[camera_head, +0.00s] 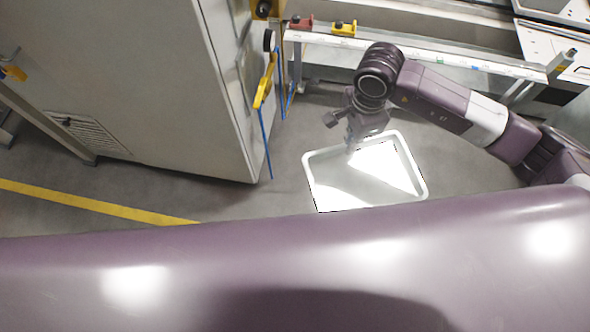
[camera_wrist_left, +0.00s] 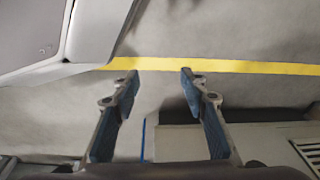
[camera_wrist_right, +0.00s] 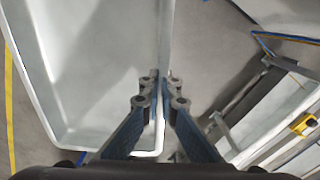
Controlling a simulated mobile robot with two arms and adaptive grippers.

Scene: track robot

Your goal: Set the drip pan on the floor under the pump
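The drip pan (camera_head: 345,184) is a pale, shallow rectangular tray with a raised rim, bright with glare inside, in the middle of the head view. It looks empty. My right gripper (camera_head: 351,146) is at its far rim. In the right wrist view the fingers (camera_wrist_right: 161,82) are close together, one on each side of the wall of the pan (camera_wrist_right: 92,75), pinching it. I cannot tell whether the pan touches the floor. My left gripper (camera_wrist_left: 158,75) is open and empty above the floor. I cannot make out a pump.
A tall grey cabinet (camera_head: 150,80) stands left of the pan, with blue lines and a yellow handle (camera_head: 265,82) at its edge. A metal frame (camera_head: 420,56) with red and yellow valve handles runs behind. A yellow floor line (camera_head: 95,202) crosses the left. Grey floor is clear around the pan.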

